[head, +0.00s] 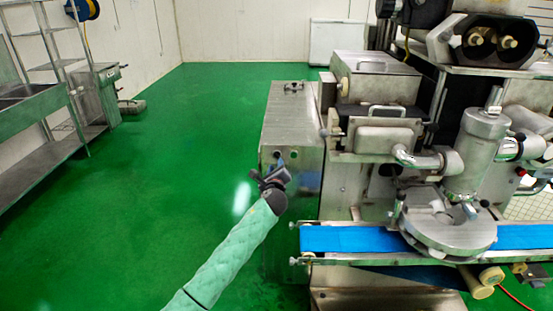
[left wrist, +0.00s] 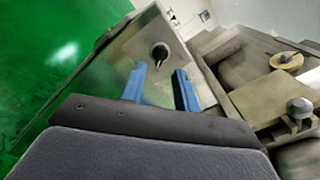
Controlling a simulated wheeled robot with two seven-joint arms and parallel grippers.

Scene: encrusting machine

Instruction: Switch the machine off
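The machine's steel cabinet (head: 292,115) stands left of the main machine body, beside the blue conveyor belt (head: 345,239). In the left wrist view a black rotary knob (left wrist: 160,54) sits on the cabinet's steel end panel (left wrist: 125,60). My left gripper (head: 276,178) is in front of that panel in the head view. In the left wrist view its two blue fingers (left wrist: 160,82) are apart with nothing between them. The knob lies just beyond the fingertips, roughly in line with the gap, and appears untouched. My right gripper is in neither view.
The machine's hopper and pipes (head: 470,150) rise on the right. A steel sink bench (head: 35,115) and rack stand along the left wall. The green floor (head: 170,150) between bench and machine is clear.

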